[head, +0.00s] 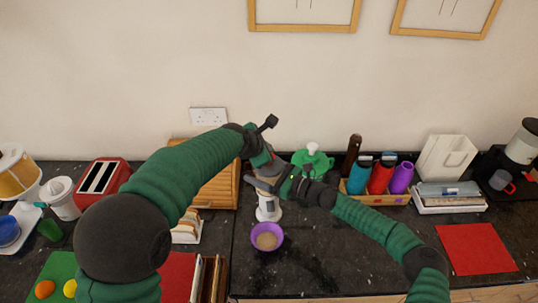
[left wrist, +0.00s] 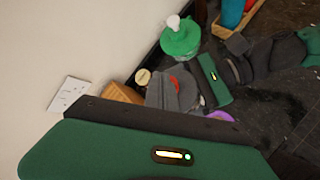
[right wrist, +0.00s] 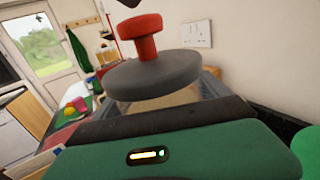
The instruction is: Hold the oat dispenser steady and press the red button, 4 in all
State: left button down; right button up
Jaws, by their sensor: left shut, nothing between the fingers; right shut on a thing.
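The oat dispenser (head: 267,212) stands upright on the dark counter, its upper part mostly hidden by my grippers. In the right wrist view its red button (right wrist: 140,38) stands up from a round grey lid (right wrist: 150,76) over a clear body. My right gripper (head: 273,185) is shut around the dispenser's upper body from the right. My left gripper (head: 267,165) is shut and empty above the dispenser. Its dark tip (right wrist: 130,3) shows just over the button, seemingly with a small gap. A purple bowl (head: 280,242) with oats in it sits in front of the dispenser.
A green lidded container (head: 312,163) stands close behind my right gripper. A wooden crate (head: 377,199) of bottles is right of it. A wooden bread box (head: 215,190) and red toaster (head: 100,177) stand left. Counter right of the bowl is clear up to a red mat (head: 476,249).

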pick_arm(q)
jog(key=shift+f, duration=1.15)
dwell(0.9)
jog(key=shift+r, duration=1.55)
jog(key=shift+r, duration=2.5)
notch_tip(320, 180, up, 4)
jog(key=shift+f, duration=0.15)
jog(key=shift+w+d, duration=0.1)
